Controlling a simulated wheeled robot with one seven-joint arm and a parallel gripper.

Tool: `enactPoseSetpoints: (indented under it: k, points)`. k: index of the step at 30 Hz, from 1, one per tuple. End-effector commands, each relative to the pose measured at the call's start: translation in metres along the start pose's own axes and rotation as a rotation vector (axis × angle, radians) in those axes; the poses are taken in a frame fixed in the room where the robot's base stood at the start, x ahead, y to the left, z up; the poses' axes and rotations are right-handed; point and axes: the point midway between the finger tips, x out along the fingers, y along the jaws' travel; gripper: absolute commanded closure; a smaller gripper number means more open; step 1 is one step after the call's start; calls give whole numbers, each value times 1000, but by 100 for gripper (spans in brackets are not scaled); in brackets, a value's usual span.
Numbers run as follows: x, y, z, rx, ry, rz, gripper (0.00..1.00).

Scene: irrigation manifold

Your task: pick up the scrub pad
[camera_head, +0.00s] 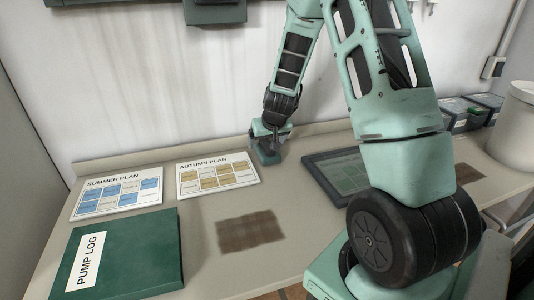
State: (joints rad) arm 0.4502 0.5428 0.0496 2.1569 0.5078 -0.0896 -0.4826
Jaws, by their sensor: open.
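I cannot clearly make out a scrub pad in the head view. My gripper (268,153) is at the back of the counter, low near the wall and just right of the autumn plan card. It is open. The dark teal shape at its lower end could be its own fingers or something between or behind them; I cannot tell which. A flat brown textured patch (249,230) lies on the counter in front of the gripper, apart from it; it looks like a stain, but I cannot be sure. My arm hides part of the counter's right side.
A summer plan card (117,194) and autumn plan card (217,176) lie at the left, behind a green pump log binder (140,252). A dark framed panel (325,170) lies partly behind my arm. Lidded boxes (462,113) and a white bucket (515,130) stand at right.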

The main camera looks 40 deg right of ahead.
Motion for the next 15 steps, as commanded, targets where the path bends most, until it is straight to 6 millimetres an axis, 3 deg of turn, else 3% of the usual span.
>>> enactPoseSetpoints:
  k: [9,15]
  points:
    - [42,6,-1,1,-2,0,13]
    - [49,5,-2,0,0,-1,13]
